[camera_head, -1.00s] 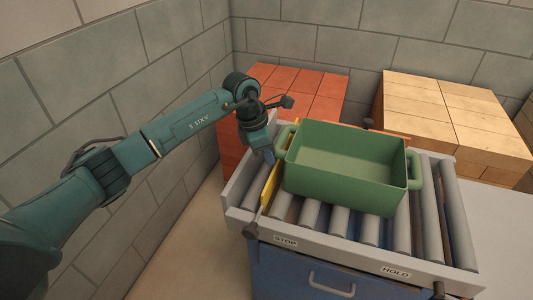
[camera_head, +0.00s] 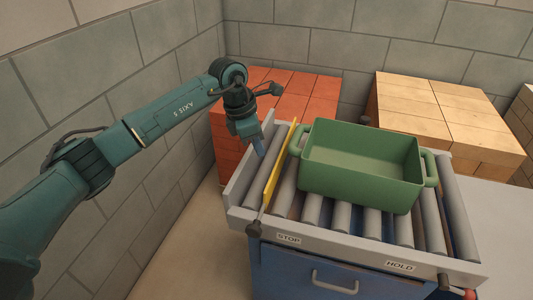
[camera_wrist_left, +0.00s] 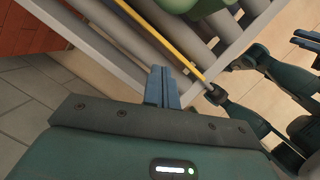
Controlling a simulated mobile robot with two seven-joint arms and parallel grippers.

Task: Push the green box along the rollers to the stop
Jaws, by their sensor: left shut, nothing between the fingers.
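The green box (camera_head: 360,175), an open tub with a handle at each end, sits upright on the grey rollers (camera_head: 343,216). The yellow stop bar (camera_head: 276,172) crosses the rollers just left of the box, with a small gap near its left handle. My left gripper (camera_head: 262,148) is shut and empty above the rollers left of the bar, apart from the box. In the left wrist view its fingers (camera_wrist_left: 161,86) are together, and a green edge of the box (camera_wrist_left: 195,5) shows at the top. What may be my right gripper (camera_wrist_left: 306,40) is at the right edge there, unclear.
The rollers lie in a grey frame with STOP (camera_head: 288,238) and HOLD (camera_head: 400,265) labels, above a blue drawer (camera_head: 325,275). Red bricks (camera_head: 300,98) and pale bricks (camera_head: 455,115) are stacked behind. A block wall (camera_head: 120,90) stands close on the left.

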